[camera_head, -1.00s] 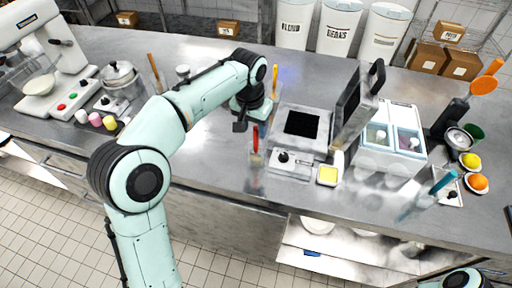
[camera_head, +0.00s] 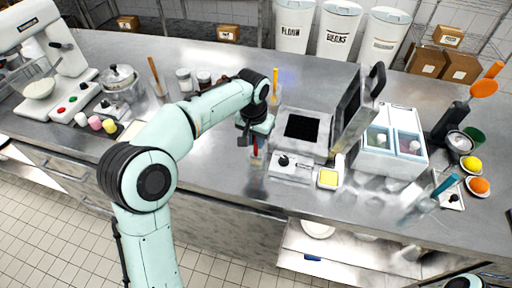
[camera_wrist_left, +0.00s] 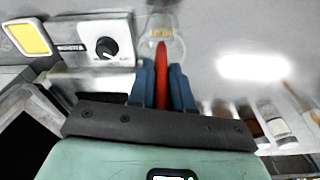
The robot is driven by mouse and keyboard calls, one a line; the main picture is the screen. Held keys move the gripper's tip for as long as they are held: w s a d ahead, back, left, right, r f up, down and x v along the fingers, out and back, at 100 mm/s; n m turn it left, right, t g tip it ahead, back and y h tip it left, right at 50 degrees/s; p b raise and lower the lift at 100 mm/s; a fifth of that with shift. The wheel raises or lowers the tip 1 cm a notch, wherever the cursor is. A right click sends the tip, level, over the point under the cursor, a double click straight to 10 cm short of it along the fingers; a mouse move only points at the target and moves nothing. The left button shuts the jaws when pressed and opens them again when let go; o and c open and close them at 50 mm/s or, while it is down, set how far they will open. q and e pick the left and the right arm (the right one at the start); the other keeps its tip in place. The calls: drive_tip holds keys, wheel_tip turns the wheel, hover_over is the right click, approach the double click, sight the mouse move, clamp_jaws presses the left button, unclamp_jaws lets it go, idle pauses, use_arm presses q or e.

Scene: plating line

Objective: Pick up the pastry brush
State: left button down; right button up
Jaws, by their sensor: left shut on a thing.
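The red-handled tool, which I take to be the pastry brush (camera_head: 255,148), stands about upright at the front middle of the steel counter. My left gripper (camera_head: 255,140) has come down over its upper end. In the left wrist view the red handle (camera_wrist_left: 161,70) lies between the two blue fingers of the left gripper (camera_wrist_left: 162,85), which is shut on it. A clear glass jar (camera_wrist_left: 164,25) shows just beyond the fingertips, around the handle's far end. The brush head cannot be made out.
A scale-like device with a knob (camera_head: 290,165) and a yellow dish (camera_head: 328,178) are close to the right. A yellow-handled tool (camera_head: 275,82) stands behind my gripper. Small jars (camera_head: 185,80) stand behind my arm.

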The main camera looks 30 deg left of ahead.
use_arm(q)
wheel_tip(320, 180, up, 9)
drive_tip(key=shift+w+r+p, duration=0.1)
drive_tip(key=shift+p, duration=1)
wheel_tip(320, 180, up, 11)
drive_tip(key=p, duration=0.3)
use_arm(e)
drive_tip(key=w+r, duration=0.6)
drive_tip(key=r, duration=0.1)
drive_tip(key=shift+w+t, duration=0.15)
drive_tip(key=shift+t, duration=0.25)
use_arm(q)
drive_tip(key=shift+f, duration=0.25)
use_arm(e)
drive_tip(key=shift+d, duration=0.1)
